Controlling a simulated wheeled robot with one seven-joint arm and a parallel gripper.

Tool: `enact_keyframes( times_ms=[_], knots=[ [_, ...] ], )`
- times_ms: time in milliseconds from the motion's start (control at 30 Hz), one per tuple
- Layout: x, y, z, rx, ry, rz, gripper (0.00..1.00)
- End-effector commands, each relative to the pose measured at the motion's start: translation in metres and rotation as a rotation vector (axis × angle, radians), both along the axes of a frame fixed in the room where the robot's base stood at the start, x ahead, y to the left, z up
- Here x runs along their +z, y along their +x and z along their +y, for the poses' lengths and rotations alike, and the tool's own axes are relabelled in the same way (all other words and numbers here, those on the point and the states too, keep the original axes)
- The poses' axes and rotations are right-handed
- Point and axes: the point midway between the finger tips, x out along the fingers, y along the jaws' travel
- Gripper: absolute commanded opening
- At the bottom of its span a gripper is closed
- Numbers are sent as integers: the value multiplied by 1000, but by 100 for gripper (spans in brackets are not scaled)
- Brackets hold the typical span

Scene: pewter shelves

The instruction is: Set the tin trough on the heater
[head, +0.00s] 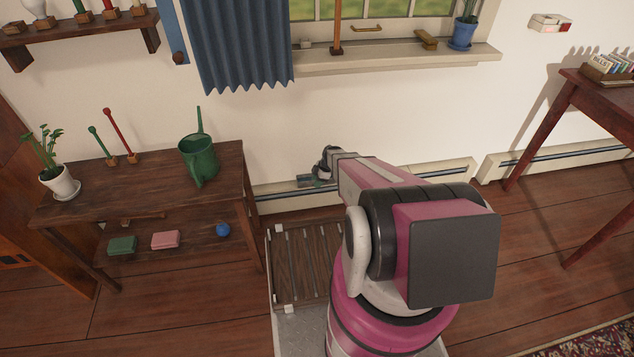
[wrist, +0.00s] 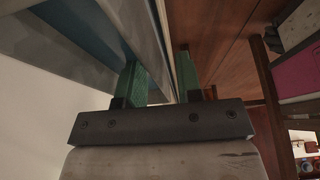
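A wooden table (head: 120,185) with a green watering can (head: 199,158) stands left. A slatted wooden rack (head: 305,262) is low beside my arm. Another heater section (head: 560,160) and a red-brown table (head: 590,85) are at the right. A window sill (head: 390,62) and blue curtain (head: 237,45) are above.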

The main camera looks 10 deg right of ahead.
Motion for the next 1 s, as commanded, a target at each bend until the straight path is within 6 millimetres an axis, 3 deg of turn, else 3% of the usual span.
enact_keyframes(
  times_ms=[600, 1000],
  knots=[
    [88, -1, -36, 0, 0, -1, 33],
    [99, 0, -41, 0, 0, 0, 33]
  ],
)
